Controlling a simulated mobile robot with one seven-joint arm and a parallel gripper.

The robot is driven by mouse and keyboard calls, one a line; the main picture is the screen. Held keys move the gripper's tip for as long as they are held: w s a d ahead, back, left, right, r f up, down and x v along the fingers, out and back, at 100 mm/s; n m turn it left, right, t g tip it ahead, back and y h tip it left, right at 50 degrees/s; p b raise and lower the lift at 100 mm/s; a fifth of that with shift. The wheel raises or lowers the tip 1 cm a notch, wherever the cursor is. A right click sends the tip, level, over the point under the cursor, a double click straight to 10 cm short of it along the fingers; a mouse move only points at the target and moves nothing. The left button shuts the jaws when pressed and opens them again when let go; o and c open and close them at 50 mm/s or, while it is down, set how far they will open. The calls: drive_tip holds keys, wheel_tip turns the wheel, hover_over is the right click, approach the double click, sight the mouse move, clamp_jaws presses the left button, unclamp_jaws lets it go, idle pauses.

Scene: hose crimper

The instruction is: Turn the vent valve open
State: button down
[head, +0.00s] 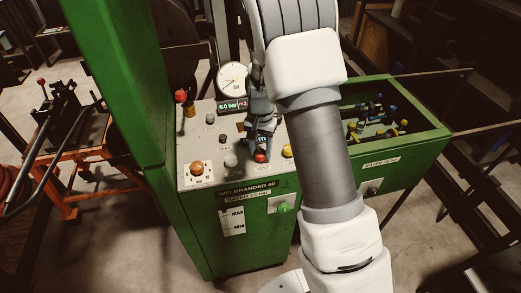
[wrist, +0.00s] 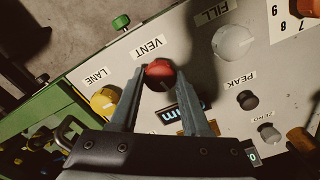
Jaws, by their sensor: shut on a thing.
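The vent valve (wrist: 160,73) is a red knob beside the "VENT" label on the light grey panel. It also shows low on the panel in the head view (head: 261,157). My gripper (wrist: 161,88) points down at the panel, with one finger on each side of the red knob, and is shut on it. In the head view my gripper (head: 262,146) hides part of the panel around the knob. I cannot tell how far the knob is turned.
A yellow knob (wrist: 104,99) marked "LANE" and a grey knob (wrist: 233,42) marked "FILL" flank the vent. A round gauge (head: 233,81) stands behind, above a display (head: 232,105) reading 0.0 bar. A green bin (head: 425,139) with several coloured fittings is at right.

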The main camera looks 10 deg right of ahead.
sight(260, 152)
drive_tip(key=shift+m, duration=1.1)
drive_tip(key=shift+c, duration=1.8)
unclamp_jaws()
wheel_tip(260, 152, up, 18)
drive_tip(key=shift+f+p, duration=0.25)
drive_tip(key=shift+p, duration=0.05)
